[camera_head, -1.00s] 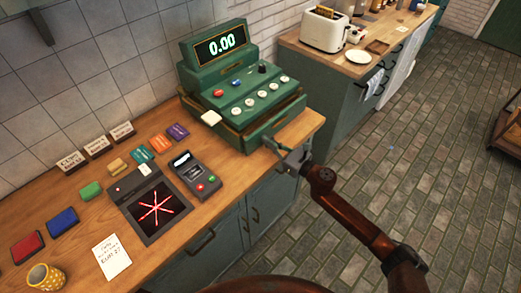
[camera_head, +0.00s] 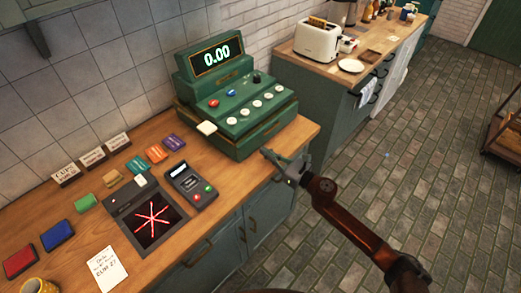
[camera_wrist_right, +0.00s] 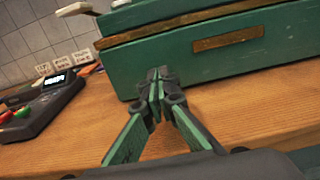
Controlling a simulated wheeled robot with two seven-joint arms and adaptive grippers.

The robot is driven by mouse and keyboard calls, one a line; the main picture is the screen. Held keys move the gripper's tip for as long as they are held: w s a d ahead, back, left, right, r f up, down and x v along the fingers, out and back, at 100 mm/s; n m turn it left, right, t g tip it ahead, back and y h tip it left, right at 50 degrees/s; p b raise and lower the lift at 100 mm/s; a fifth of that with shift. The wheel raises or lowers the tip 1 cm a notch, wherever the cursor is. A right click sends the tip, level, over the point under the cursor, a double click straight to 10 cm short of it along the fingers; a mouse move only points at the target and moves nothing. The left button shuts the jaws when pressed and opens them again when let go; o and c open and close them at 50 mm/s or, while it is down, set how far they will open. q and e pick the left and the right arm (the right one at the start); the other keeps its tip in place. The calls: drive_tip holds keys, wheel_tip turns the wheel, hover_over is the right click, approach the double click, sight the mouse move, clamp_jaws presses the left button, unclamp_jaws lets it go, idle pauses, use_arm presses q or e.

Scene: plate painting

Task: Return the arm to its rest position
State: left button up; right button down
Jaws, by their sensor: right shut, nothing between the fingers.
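My right gripper (camera_head: 270,156) is at the counter's front edge, just in front of the green cash register (camera_head: 232,115). Its arm comes in from the lower right. In the right wrist view its fingers (camera_wrist_right: 158,76) are together with nothing between them, pointing at the register's drawer front (camera_wrist_right: 225,60). I cannot tell whether the fingertips touch the drawer. The drawer looks shut or nearly shut, with a brass strip above its front. The register's display reads 0.00. My left gripper is not in view.
The wooden counter (camera_head: 215,215) holds a card reader (camera_head: 190,185), a dark pad with red lines (camera_head: 152,218), coloured blocks, cards and a yellow cup (camera_head: 37,286). A toaster (camera_head: 316,40) stands on the back counter. The tiled floor at right is clear.

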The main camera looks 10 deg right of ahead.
drive_tip(key=v, duration=1)
drive_tip(key=shift+d, duration=0.2)
